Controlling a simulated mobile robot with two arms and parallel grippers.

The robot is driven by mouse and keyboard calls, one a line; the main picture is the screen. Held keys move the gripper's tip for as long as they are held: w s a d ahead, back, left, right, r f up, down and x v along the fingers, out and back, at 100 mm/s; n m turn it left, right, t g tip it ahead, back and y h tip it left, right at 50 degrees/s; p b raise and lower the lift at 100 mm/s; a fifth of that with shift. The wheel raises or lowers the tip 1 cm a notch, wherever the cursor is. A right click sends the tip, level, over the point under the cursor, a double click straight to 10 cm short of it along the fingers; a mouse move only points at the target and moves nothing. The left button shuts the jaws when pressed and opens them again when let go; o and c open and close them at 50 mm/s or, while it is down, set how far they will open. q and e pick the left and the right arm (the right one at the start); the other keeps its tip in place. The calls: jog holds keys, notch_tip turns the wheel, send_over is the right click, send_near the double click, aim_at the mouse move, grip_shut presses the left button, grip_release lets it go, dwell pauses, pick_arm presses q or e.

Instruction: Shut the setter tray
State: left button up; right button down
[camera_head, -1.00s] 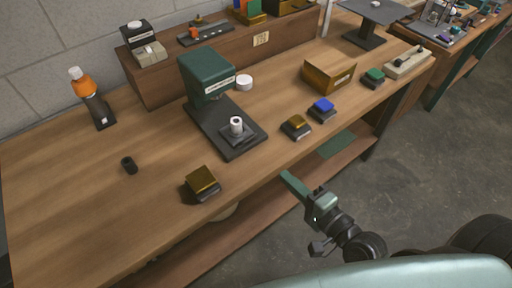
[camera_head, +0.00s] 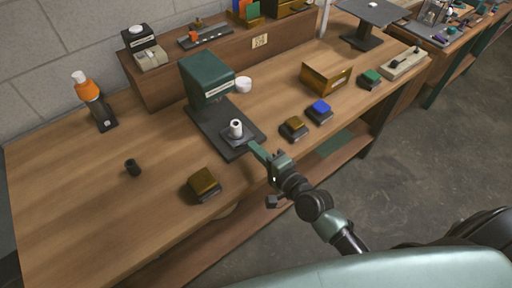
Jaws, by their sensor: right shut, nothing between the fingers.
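The setter is a dark green press (camera_head: 205,78) on a long black base (camera_head: 240,148) on the workbench. Its tray (camera_head: 228,139), a small dark plate, is out on the base in front of the press head. A white-topped cylindrical part (camera_head: 236,128) stands upright on the tray. My right gripper (camera_head: 253,147) is shut and empty, its green fingertips at the near right side of the tray. I cannot tell whether they touch it. My left gripper is not in view.

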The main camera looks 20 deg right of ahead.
aim_at(238, 130)
jog(key=x, duration=0.3)
jog(key=r+x, duration=0.1)
jog(key=x, duration=0.7)
jog(key=shift+w+a+r, duration=0.1)
jog(key=shift+r, duration=0.05)
jog(key=shift+w+r, duration=0.1)
jog(key=shift+w, duration=0.1)
jog(key=shift+r, duration=0.15)
jog(key=shift+s, duration=0.1)
